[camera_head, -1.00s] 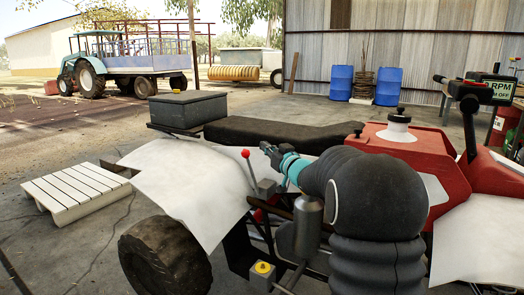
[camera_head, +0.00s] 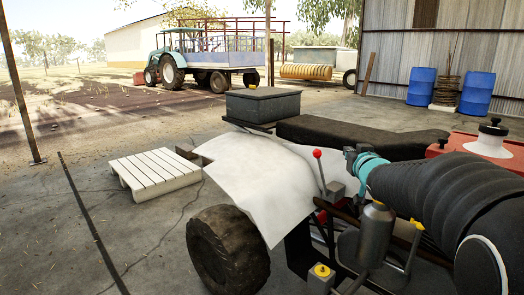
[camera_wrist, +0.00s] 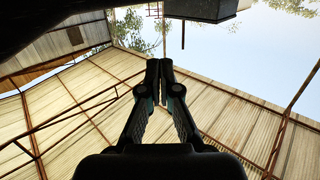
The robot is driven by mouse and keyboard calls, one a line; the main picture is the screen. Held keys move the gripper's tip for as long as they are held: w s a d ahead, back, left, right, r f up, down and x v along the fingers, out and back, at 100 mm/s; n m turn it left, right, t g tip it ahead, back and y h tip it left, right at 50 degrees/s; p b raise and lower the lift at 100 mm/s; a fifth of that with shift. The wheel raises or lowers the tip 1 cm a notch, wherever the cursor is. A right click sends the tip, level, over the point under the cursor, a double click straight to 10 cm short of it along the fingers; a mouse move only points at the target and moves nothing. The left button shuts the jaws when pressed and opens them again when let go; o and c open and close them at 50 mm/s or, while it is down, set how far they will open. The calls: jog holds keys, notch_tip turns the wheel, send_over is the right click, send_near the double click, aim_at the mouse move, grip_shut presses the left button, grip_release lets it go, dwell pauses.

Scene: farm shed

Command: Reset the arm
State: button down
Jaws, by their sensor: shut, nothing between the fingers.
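My gripper (camera_wrist: 158,68) is shut and empty in the wrist view, its two dark fingers meeting at the tips. In the head view my gripper (camera_head: 349,158) is a small dark shape beyond a teal band, at the end of my black-sleeved arm. The arm reaches in from the lower right. The gripper appears close to a red-knobbed lever (camera_head: 317,155), but I cannot tell the gap in depth. The wrist view looks past the fingers to the corrugated shed panels (camera_wrist: 250,125) and sky.
A quad-like vehicle with a white fender (camera_head: 255,185), black seat (camera_head: 350,137) and dark tyre (camera_head: 228,248) fills the near right. A white slatted pallet (camera_head: 155,172) lies on the left floor. Blue barrels (camera_head: 421,86) and a tractor (camera_head: 178,58) stand farther back. The left floor is mostly clear.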

jog(key=s+a+f+g, duration=0.3)
jog(key=s+f, duration=0.2)
jog(key=s, duration=0.8)
jog(key=s+a+f+g, duration=0.3)
jog(key=s+f, duration=0.3)
jog(key=s, duration=0.7)
jog(key=s+a+f+g, duration=0.4)
jog(key=s+f+g, duration=0.1)
jog(key=s, duration=0.8)
jog(key=shift+s+f, duration=0.2)
jog(key=shift+s, duration=0.2)
